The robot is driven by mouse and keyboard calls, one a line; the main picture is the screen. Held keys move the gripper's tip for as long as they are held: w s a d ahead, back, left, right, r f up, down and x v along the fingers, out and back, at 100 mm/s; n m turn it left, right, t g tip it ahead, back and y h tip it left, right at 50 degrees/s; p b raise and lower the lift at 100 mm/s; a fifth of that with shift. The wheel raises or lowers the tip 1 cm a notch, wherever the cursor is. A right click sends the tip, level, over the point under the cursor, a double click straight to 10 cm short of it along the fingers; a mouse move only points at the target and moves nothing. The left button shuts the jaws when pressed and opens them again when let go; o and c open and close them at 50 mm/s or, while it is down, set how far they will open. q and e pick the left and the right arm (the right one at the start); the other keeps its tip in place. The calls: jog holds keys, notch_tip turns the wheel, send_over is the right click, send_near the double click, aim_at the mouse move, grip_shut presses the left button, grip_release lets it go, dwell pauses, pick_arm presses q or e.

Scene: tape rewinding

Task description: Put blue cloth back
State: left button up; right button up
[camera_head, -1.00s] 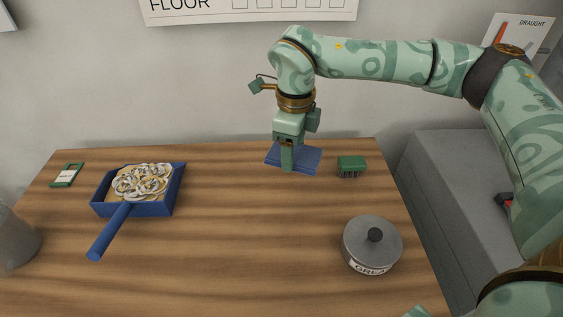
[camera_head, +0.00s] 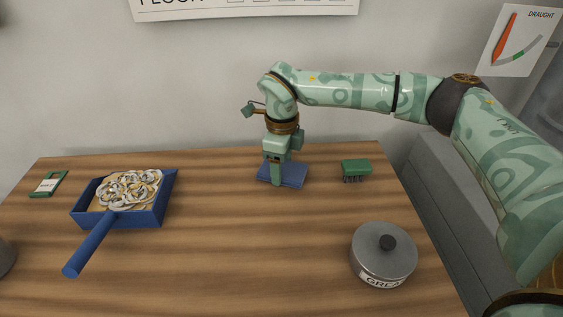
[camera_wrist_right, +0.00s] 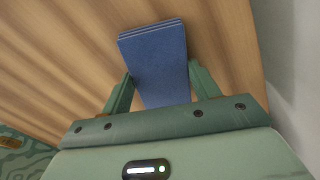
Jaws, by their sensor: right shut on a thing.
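The blue cloth (camera_head: 294,177) is a folded, layered rectangle near the back edge of the wooden table. It also shows in the right wrist view (camera_wrist_right: 156,60), between the fingers. My right gripper (camera_head: 276,182) points down from above and is shut on the cloth. In the right wrist view, the fingers of my right gripper (camera_wrist_right: 160,92) touch both sides of the cloth. The cloth looks to be at or very near the table top; I cannot tell whether it rests on it. My left gripper is not in view.
A green brush (camera_head: 356,169) lies just right of the cloth. A lidded grey pot (camera_head: 366,262) stands front right. The middle of the table (camera_head: 260,250) is clear.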

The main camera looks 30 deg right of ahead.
jog(key=shift+f, duration=0.1)
jog(key=o, duration=0.9)
jog(key=shift+f, duration=0.1)
pick_arm(q)
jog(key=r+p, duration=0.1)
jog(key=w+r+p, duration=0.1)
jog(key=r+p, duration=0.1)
jog(key=p, duration=0.1)
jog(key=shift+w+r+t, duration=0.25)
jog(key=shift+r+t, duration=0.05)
pick_arm(e)
notch_tip(320, 180, up, 12)
jog(key=shift+r, duration=0.2)
